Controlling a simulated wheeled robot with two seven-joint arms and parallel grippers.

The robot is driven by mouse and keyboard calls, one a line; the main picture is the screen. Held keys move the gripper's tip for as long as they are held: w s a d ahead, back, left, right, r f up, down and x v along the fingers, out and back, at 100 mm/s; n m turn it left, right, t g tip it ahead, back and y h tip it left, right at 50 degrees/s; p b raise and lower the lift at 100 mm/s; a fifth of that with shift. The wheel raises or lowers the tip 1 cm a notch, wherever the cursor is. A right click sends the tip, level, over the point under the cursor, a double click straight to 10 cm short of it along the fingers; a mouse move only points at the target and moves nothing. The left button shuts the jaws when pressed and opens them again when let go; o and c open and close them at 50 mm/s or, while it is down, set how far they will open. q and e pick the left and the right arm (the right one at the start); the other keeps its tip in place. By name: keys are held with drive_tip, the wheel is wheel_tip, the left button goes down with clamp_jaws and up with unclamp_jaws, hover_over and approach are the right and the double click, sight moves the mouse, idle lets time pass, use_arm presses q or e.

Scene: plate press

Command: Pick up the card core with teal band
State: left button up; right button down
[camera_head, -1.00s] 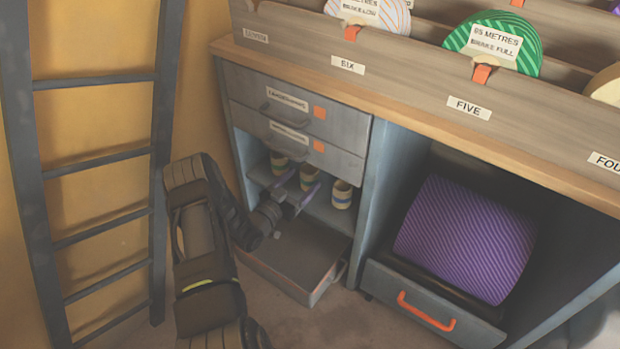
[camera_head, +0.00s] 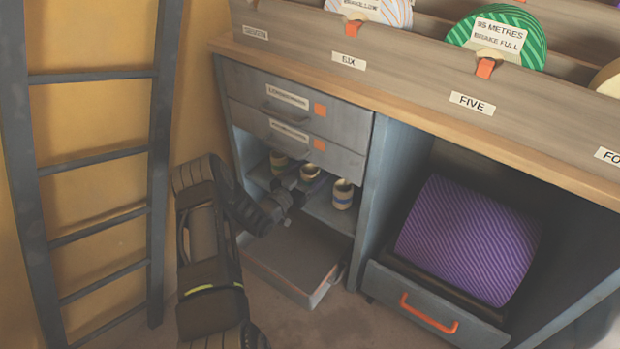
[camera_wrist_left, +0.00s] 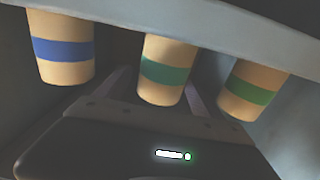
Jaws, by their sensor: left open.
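Three card cores stand in a row on the shelf under the drawers. The card core with teal band (camera_wrist_left: 166,70) is the middle one in the left wrist view, where the picture looks upside down. My left gripper (camera_head: 297,185) is open, reaching into the shelf from the left. In the left wrist view its fingers (camera_wrist_left: 157,85) lie on either side of the teal-banded core. I cannot tell whether they touch it.
The blue-banded core (camera_wrist_left: 63,47) and green-banded core (camera_wrist_left: 248,90) stand close on either side. Grey drawers (camera_head: 300,110) are above, and an open low tray (camera_head: 328,284) is below. A purple striped roll (camera_head: 466,240) sits in the right bay. A ladder (camera_head: 95,154) stands at left.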

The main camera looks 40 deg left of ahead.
use_arm(q)
drive_tip(key=shift+c, duration=0.6)
drive_tip(key=c, duration=1.3)
